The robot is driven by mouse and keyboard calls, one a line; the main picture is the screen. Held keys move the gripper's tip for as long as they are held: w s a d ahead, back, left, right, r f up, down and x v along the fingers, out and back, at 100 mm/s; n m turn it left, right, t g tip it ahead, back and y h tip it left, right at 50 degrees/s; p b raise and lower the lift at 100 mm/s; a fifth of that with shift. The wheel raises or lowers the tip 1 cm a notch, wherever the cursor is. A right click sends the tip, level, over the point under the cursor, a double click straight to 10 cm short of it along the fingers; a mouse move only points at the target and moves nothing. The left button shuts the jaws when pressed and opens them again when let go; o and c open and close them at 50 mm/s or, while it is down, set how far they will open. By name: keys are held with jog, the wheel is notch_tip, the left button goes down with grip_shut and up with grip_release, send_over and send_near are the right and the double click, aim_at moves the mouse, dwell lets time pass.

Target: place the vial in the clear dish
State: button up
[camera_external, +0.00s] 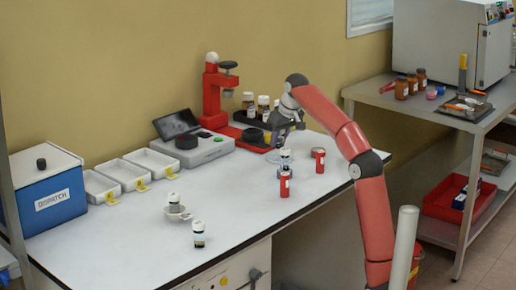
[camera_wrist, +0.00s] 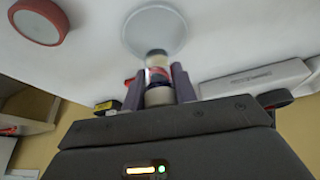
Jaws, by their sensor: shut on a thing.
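My gripper (camera_wrist: 157,82) is shut on a small vial (camera_wrist: 158,70) with a dark end and a red and white label, held between its two purple fingers. The clear dish (camera_wrist: 170,35), round and shallow, lies on the white bench just beyond the vial in the wrist view. The vial overlaps the dish's rim in the picture; I cannot tell whether they touch. In the external view my gripper (camera_external: 284,128) is above the back right of the bench, near the faint dish (camera_external: 271,158). The held vial is not clear there.
Red cylinders (camera_external: 319,160) stand at the right of the bench, one also in the wrist view (camera_wrist: 38,20). A red stand (camera_external: 212,95) and a rack of vials (camera_external: 263,107) are behind.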

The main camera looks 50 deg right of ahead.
aim_at(279, 146)
jog(key=shift+f+b, duration=0.4)
jog(key=shift+f, duration=1.15)
jog(key=shift+f, duration=0.15)
jog(key=o, duration=1)
jog(key=p+v, duration=0.2)
jog(key=v, duration=1)
jog(key=shift+p, duration=0.35)
